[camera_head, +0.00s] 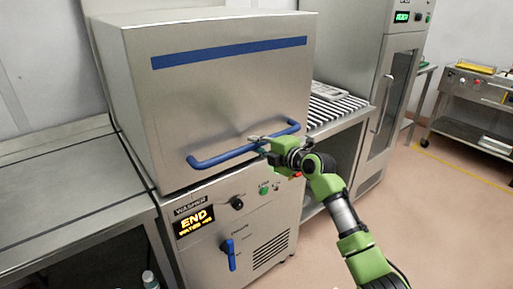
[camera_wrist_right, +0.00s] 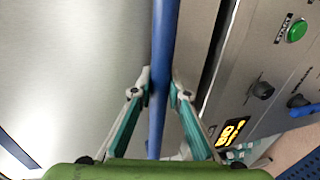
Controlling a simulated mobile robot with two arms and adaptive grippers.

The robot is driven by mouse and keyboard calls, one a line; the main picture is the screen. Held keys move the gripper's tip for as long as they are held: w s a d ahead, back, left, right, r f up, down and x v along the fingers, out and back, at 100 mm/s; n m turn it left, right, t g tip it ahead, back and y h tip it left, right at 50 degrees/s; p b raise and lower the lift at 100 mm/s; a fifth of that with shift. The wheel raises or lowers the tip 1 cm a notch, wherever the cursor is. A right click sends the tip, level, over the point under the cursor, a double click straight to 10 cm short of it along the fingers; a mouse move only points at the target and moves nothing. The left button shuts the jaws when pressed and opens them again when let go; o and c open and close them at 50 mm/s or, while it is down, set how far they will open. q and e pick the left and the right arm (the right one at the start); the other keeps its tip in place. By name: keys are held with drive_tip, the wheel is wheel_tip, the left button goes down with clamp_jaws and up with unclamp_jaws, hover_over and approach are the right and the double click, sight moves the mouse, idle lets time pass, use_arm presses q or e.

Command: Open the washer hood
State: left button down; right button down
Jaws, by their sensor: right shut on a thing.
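The washer hood (camera_head: 220,98) is a large steel box, down on the washer body (camera_head: 238,230), with a blue stripe across its upper front. A blue bar handle (camera_head: 222,157) runs along its lower front edge. My right gripper (camera_head: 262,140) is at the handle, right of its middle. In the right wrist view, the two fingers (camera_wrist_right: 160,92) are closed on the blue handle (camera_wrist_right: 163,45), one on each side of it. The washer's display (camera_head: 194,221) reads END. My left gripper is in neither view.
A steel table (camera_head: 75,190) stands to the left. A slatted roller table (camera_head: 335,108) with a grey item on it adjoins on the right, before a tall steel cabinet (camera_head: 395,90). A knob, a green button and a blue lever (camera_head: 229,250) sit on the washer's front.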

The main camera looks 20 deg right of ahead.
drive_tip(key=shift+t, duration=0.3)
wheel_tip(320, 180, up, 15)
drive_tip(key=p, duration=0.4)
drive_tip(key=shift+d+f+p, duration=0.1)
drive_tip(key=shift+p, duration=0.2)
wheel_tip(320, 180, up, 17)
drive_tip(key=p, duration=1)
drive_tip(key=c, duration=1.9)
unclamp_jaws()
drive_tip(key=v, duration=1.2)
